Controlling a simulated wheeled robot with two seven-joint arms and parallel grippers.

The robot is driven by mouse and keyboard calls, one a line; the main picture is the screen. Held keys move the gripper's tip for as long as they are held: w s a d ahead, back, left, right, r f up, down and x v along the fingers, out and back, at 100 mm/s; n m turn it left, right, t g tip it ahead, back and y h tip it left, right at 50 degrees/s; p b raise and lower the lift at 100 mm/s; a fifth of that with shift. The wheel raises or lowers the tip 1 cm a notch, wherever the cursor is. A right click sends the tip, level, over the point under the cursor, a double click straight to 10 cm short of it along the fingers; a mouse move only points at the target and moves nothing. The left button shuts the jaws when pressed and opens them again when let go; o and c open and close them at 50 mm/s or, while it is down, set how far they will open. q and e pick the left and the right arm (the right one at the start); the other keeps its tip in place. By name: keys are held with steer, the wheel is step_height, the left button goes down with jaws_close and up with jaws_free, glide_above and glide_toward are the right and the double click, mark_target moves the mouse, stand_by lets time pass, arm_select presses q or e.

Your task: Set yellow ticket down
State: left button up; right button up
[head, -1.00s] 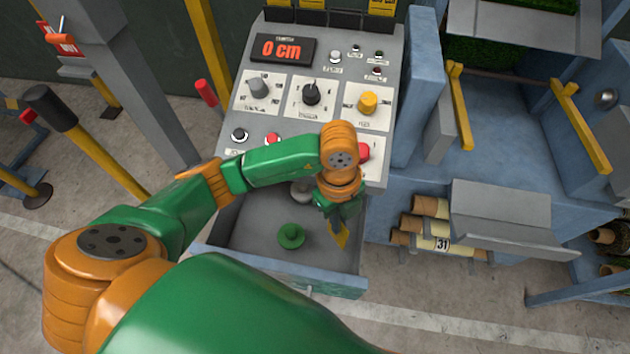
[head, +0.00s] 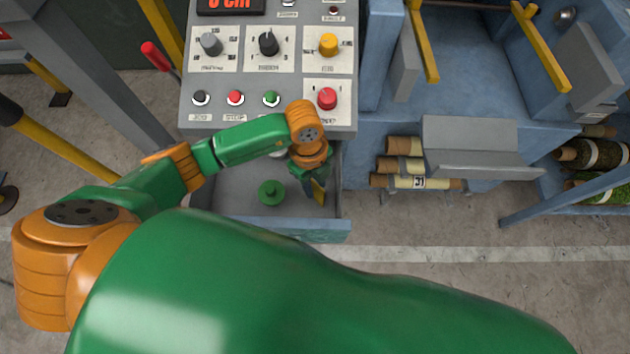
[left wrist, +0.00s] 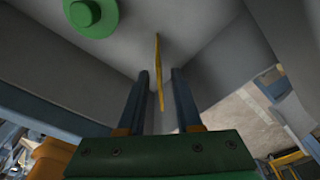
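The yellow ticket (head: 318,194) is inside the open drawer (head: 320,231) under the control panel, near its right side. In the left wrist view the ticket (left wrist: 159,72) shows nearly edge-on, as a thin strip between my two fingers. My left gripper (head: 311,182) reaches down into the drawer. In the left wrist view its fingers (left wrist: 160,72) are apart, with a visible gap on each side of the ticket. Whether the ticket's far end touches the drawer floor is hard to tell. My right gripper is not in view.
A round green piece with a knob (head: 271,193) lies in the drawer, left of the ticket; it also shows in the left wrist view (left wrist: 92,14). The control panel (head: 345,68) with dials and buttons overhangs the drawer's back. Rolls (head: 405,165) are stacked to the right.

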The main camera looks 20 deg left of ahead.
arm_select(q)
steer(key=shift+r, duration=0.3)
step_height(320, 180, up, 12)
steer(key=a, duration=0.1)
steer(key=shift+w+a+f+b, duration=0.15)
steer(key=shift+w+f+b, duration=0.05)
steer(key=shift+w+b, duration=0.15)
